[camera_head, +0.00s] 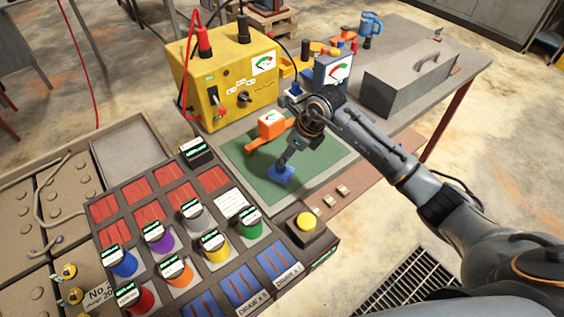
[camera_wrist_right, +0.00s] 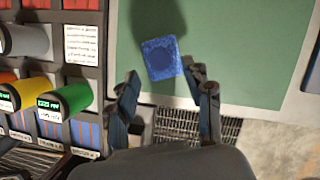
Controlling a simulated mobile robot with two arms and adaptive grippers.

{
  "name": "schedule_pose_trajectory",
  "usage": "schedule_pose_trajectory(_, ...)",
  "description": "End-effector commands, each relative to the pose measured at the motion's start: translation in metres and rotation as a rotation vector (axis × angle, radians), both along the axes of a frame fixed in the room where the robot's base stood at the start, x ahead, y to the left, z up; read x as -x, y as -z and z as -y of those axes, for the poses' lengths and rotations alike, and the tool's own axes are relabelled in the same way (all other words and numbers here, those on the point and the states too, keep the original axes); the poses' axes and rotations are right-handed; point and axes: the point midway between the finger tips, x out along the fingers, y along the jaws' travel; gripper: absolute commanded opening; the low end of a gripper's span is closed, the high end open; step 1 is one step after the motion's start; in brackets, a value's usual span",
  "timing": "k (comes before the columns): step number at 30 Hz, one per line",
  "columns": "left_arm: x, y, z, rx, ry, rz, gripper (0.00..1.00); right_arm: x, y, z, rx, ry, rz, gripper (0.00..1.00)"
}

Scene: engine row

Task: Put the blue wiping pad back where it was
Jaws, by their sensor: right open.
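The small square blue wiping pad (camera_head: 280,177) lies on the green mat (camera_head: 325,161), near the mat's front edge. The pad also shows in the right wrist view (camera_wrist_right: 162,58), just beyond the fingertips, with green mat around it. My right gripper (camera_head: 284,160) comes in from the right and is close above the pad. In the right wrist view its two fingers (camera_wrist_right: 164,86) are spread apart with nothing between them. Whether a fingertip touches the pad I cannot tell. My left gripper is not in view.
A yellow power unit (camera_head: 225,75) and a blue meter (camera_head: 333,70) stand farther back. A rack with coloured cylinders (camera_head: 178,269) and a yellow button (camera_head: 306,222) are at the front left. A grey toolbox (camera_head: 415,85) is at the right.

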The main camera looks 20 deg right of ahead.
Motion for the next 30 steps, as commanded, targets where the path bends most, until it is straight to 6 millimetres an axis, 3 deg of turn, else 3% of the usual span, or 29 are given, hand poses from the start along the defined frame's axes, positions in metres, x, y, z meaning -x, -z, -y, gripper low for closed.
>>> schedule_pose_trajectory(6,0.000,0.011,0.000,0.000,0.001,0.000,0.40,0.011,-0.037,0.012,0.002,0.000,0.002,0.51)
schedule_pose_trajectory(10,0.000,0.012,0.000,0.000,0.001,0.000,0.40,0.016,-0.050,0.015,0.001,0.000,0.000,0.51)
schedule_pose_trajectory(30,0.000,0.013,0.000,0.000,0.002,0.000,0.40,0.018,-0.055,0.015,0.000,0.000,-0.001,0.51)
